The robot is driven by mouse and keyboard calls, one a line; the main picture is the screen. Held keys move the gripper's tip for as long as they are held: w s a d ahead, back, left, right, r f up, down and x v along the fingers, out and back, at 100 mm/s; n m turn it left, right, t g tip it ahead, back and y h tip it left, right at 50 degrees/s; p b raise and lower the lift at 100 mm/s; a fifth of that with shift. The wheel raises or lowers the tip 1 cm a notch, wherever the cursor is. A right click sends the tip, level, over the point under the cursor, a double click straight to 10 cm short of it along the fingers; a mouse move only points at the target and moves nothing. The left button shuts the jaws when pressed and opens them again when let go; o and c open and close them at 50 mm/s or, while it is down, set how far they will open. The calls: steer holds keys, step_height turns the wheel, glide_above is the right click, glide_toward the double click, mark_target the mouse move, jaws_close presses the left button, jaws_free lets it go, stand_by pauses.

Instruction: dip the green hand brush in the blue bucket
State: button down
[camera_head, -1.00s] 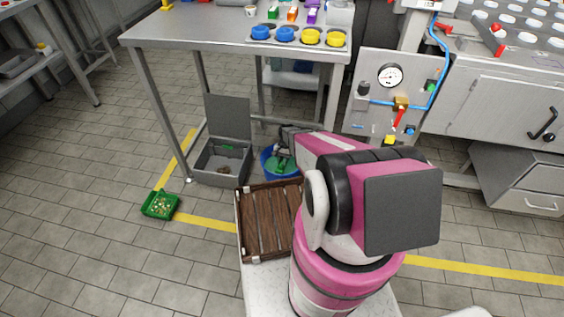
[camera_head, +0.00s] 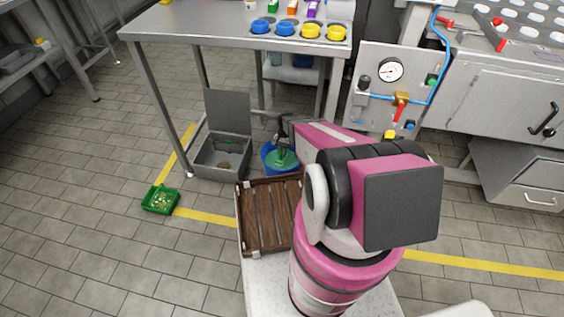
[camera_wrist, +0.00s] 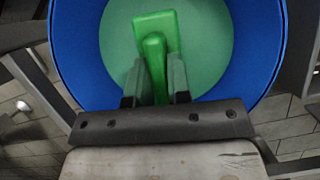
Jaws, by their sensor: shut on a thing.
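The blue bucket (camera_head: 267,160) stands on the floor behind the wooden slatted crate, with green liquid (camera_head: 283,159) inside. In the wrist view the bucket (camera_wrist: 76,45) rings the picture around the liquid (camera_wrist: 210,40). My gripper (camera_wrist: 154,95) is shut on the handle of the green hand brush (camera_wrist: 155,50). The brush points away from the gripper, over the liquid within the bucket's rim. My gripper (camera_head: 283,138) is above the bucket in the head view. I cannot tell whether the bristles touch the liquid, since they are hidden.
The wooden slatted crate (camera_head: 242,222) lies in front of the bucket. A grey open-lidded box (camera_head: 206,170) is to its left, and a green tray (camera_head: 160,199) lies on the floor further left. A steel table (camera_head: 200,27) stands behind, its legs near the box and bucket.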

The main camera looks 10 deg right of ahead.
steer(key=shift+r, duration=4.45)
steer(key=shift+r, duration=1.95)
